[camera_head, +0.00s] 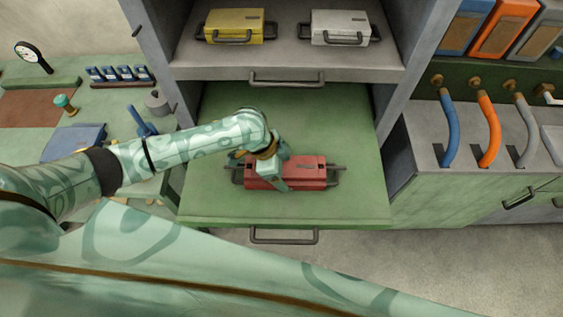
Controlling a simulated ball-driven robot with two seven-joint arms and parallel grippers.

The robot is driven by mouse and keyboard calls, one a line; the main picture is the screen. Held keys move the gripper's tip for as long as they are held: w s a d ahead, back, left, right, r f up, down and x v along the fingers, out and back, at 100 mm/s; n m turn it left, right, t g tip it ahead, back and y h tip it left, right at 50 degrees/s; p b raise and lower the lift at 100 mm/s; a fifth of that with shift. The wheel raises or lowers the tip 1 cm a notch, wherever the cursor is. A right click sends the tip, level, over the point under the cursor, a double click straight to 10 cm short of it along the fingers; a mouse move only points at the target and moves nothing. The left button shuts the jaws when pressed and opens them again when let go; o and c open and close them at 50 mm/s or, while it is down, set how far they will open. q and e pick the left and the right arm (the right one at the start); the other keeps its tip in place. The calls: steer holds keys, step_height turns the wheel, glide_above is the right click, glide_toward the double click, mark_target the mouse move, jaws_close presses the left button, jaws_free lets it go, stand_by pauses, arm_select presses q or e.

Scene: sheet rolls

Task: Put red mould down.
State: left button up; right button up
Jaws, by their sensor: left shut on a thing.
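The red mould (308,170) is a box with dark bar handles at its two ends. It is over the green pull-out shelf (340,118), near the shelf's front edge. From this angle I cannot tell whether it touches the shelf. My left gripper (268,180) is shut on the red mould, left of its middle. The gripper and wrist hide part of the mould's top and front. My right gripper is not in view.
A yellow mould (234,25) and a silver mould (340,27) stand on the grey shelf above. A left workbench (30,145) holds tools and a gauge. Coloured hoses (487,135) hang at the right. The green shelf is bare behind the red mould.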

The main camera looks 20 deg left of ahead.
arm_select(q)
steer(key=shift+w+d+r, duration=0.1)
steer(key=shift+w, duration=0.05)
steer(key=o, duration=1.9)
steer(key=shift+s, duration=0.2)
steer(key=p+v, duration=0.2)
steer(key=v, duration=0.8)
steer(key=shift+a+r+p, duration=0.25)
steer(key=shift+r+p, duration=0.05)
steer(key=shift+p, duration=0.05)
steer(key=shift+s+a+r, duration=0.15)
steer(key=shift+a+r, duration=0.05)
steer(key=shift+r, duration=0.35)
